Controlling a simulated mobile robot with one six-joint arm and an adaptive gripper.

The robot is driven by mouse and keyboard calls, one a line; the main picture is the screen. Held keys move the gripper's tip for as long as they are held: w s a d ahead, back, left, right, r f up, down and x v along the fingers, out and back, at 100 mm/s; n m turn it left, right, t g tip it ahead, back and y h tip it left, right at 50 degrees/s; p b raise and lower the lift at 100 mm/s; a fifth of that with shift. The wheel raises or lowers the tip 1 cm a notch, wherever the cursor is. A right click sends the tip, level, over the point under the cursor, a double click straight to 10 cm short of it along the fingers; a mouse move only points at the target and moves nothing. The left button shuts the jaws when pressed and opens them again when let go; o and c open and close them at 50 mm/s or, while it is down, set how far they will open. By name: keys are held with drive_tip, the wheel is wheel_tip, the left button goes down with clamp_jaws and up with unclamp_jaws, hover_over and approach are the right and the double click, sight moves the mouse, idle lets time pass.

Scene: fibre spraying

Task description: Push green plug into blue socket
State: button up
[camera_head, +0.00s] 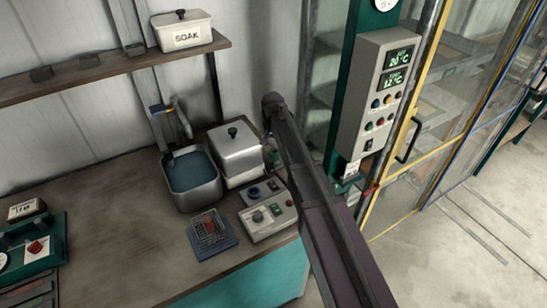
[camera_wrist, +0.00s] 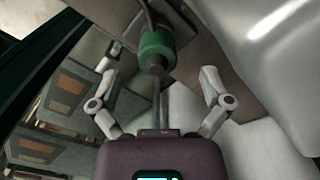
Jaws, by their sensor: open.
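The green plug (camera_wrist: 157,48) hangs from a dark cable in the upper middle of the wrist view. In the head view a small green part of it (camera_head: 273,156) shows beside my arm, mostly hidden. My gripper (camera_wrist: 158,76) has its two fingers spread wide, with the plug between and slightly beyond the fingertips. No finger touches it. The blue socket (camera_head: 253,191) looks like a dark blue ring on top of a small grey box on the bench, left of my arm in the head view.
A lidded metal box (camera_head: 236,160) and a water basin (camera_head: 191,180) stand behind the socket. A control box (camera_head: 269,219) and a wire basket on a blue tray (camera_head: 211,233) are in front. A tall control panel (camera_head: 376,100) stands right of my arm. The bench's left middle is clear.

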sight(274, 151)
drive_tip(key=shift+f, duration=0.1)
drive_tip(key=shift+d+f+b, duration=0.15)
drive_tip(key=shift+f+b, duration=2.4)
drive_tip(key=shift+b, duration=0.05)
drive_tip(key=c, duration=1.3)
